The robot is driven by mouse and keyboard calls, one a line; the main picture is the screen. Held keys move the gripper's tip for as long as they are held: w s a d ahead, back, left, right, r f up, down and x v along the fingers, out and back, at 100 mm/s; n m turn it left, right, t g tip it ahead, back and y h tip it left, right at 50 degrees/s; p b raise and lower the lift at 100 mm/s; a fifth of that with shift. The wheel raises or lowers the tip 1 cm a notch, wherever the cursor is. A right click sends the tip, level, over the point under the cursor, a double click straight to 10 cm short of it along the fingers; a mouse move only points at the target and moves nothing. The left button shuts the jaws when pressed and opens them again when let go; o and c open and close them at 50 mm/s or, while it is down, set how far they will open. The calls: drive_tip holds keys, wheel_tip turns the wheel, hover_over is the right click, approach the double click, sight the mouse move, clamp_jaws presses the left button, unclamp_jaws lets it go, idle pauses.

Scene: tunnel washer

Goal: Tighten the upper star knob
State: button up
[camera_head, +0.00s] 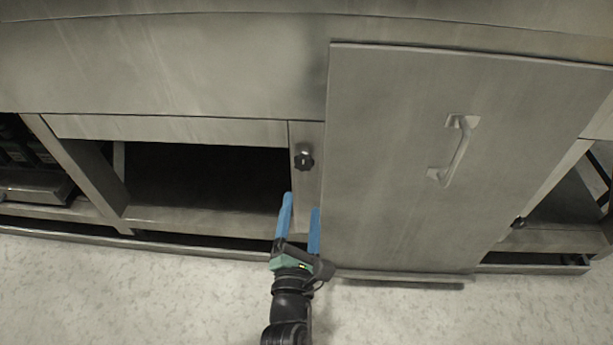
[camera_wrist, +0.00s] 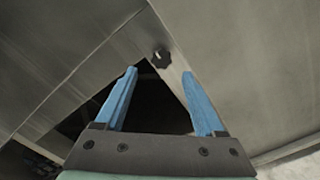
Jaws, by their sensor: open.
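A dark star knob (camera_head: 304,158) sits on a narrow metal upright just left of the large panel. It also shows in the wrist view (camera_wrist: 161,58), beyond the fingertips and between their lines. A second dark knob (camera_head: 519,222) shows low at the right, past the panel's edge. My gripper (camera_head: 301,203) has two blue fingers, spread apart and empty. In the head view it is below the upper knob, apart from it. In the wrist view my gripper (camera_wrist: 160,72) points toward the knob, with nothing between the fingers.
A large grey panel (camera_head: 400,150) with a bar handle (camera_head: 458,150) stands close to the right of my gripper. A dark open bay (camera_head: 205,180) lies to the left, above a frame rail. The speckled floor (camera_head: 130,290) in front is clear.

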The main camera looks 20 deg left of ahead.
sight(304, 165)
drive_tip(key=shift+n, duration=0.4)
drive_tip(key=b+x, duration=0.2)
drive_tip(key=x, duration=0.1)
drive_tip(key=f+b+x, duration=0.1)
drive_tip(key=b+x, duration=0.2)
drive_tip(key=x, duration=0.1)
drive_tip(key=f+b+x, duration=0.1)
drive_tip(key=b+x, duration=0.1)
drive_tip(key=x, duration=0.2)
drive_tip(key=shift+a+b, duration=0.35)
drive_tip(key=shift+a, duration=0.05)
drive_tip(key=shift+w+a+r+b, duration=0.1)
drive_tip(key=shift+w+a+b, duration=0.15)
drive_tip(key=shift+w, duration=0.45)
drive_tip(key=c, duration=1.1)
